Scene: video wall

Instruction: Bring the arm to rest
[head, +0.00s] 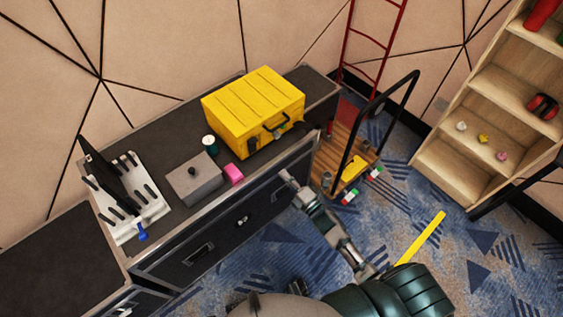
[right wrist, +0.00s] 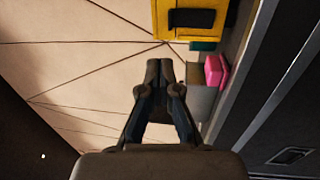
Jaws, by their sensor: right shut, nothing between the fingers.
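My right arm (head: 345,245) reaches up from the lower right in the head view. Its gripper (head: 287,177) is just in front of the dark cabinet's front edge, close to the yellow case and the pink block. In the right wrist view the two fingers of the right gripper (right wrist: 159,72) are together, with nothing held between them. I cannot tell its exact gap from the cabinet. My left gripper does not show in either view.
The cabinet top (head: 185,138) carries a yellow case (head: 252,108), grey box (head: 194,179), pink block (head: 234,173), green container (head: 210,143) and white rack (head: 150,205). A cart (head: 338,150) stands beyond. Wooden shelves (head: 450,165) stand right. Blue carpet (head: 400,220) lies between.

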